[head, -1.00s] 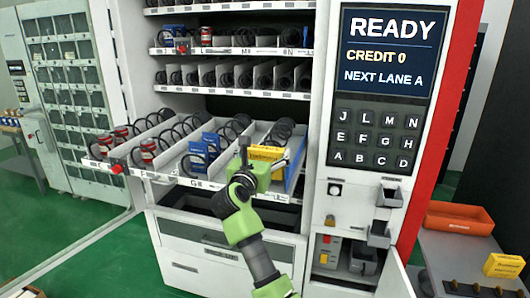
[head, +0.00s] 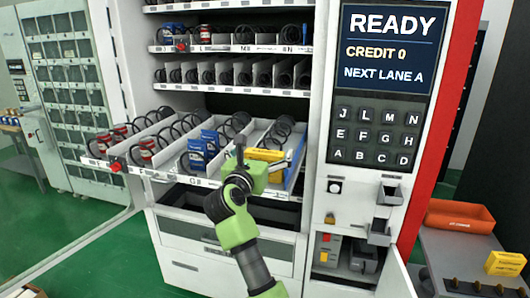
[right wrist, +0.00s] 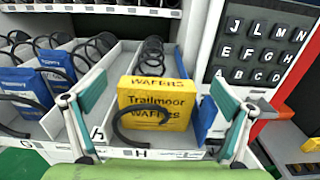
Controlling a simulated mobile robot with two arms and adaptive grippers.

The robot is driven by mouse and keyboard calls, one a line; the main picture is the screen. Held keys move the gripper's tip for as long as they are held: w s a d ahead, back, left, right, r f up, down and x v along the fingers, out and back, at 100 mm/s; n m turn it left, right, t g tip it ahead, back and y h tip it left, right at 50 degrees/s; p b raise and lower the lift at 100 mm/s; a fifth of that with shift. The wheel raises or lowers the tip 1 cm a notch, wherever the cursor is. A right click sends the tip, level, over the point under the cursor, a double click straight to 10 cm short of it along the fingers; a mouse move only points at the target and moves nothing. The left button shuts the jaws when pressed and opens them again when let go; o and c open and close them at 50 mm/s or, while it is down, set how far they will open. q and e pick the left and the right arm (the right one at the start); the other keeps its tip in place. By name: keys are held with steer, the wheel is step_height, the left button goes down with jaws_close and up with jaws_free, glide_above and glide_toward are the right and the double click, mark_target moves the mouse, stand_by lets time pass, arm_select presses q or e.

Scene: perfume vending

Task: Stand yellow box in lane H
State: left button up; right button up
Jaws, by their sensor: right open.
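A yellow Trailmoor wafers box (right wrist: 157,105) stands upright in the lane marked H (right wrist: 140,153) of the pulled-out tray, behind the black coil's front loop. In the head view the yellow box (head: 266,154) shows partly, behind my right gripper (head: 258,174). In the right wrist view the right gripper (right wrist: 157,92) is open, its teal-padded fingers apart on either side of the box, with gaps between pads and box. The box's back and base are hidden. My left gripper is not in view.
Blue boxes (right wrist: 24,88) stand in the lane to the left, and a blue item (right wrist: 208,117) is close right of the yellow box. Red cans (head: 147,150) are further left on the tray. A side table at right holds an orange bin (head: 460,217) and another yellow box (head: 505,263).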

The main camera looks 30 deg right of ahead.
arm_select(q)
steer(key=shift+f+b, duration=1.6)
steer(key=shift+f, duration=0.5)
arm_select(e)
steer(key=v, duration=0.9)
steer(key=shift+a, duration=0.15)
steer(key=shift+r, duration=0.1)
